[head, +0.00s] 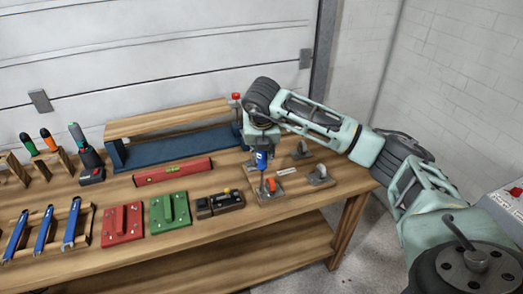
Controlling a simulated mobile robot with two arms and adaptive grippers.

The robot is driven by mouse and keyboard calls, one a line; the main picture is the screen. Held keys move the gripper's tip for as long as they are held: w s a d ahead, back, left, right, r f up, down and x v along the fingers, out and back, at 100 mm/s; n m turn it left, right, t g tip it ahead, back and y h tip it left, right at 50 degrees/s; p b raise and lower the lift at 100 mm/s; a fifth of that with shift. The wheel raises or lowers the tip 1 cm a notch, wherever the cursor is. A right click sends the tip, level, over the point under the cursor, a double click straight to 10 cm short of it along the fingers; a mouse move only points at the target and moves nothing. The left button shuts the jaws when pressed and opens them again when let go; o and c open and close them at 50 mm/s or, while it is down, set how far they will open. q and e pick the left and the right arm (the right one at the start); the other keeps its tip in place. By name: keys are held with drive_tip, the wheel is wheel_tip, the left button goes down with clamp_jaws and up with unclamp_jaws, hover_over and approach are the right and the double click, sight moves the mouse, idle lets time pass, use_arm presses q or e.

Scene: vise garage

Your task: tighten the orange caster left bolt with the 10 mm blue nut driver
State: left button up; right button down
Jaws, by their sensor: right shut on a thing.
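My right gripper (262,143) points down over the right part of the workbench and is shut on the blue nut driver (262,160). The driver hangs upright with its shaft down, just beside the orange caster (272,185) on its wooden plate. The tip is too small to tell whether it touches a bolt. The left bolt cannot be made out. My left gripper is not in view.
Grey casters on plates (302,149) (320,175) stand right of the driver. A red spirit level (172,172), a black-and-yellow block (220,202) and a green block (170,211) lie to the left. A blue-and-wood stand (180,145) is behind.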

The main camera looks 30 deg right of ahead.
drive_tip(key=shift+r+p, duration=1.2)
drive_tip(key=shift+r, duration=1.55)
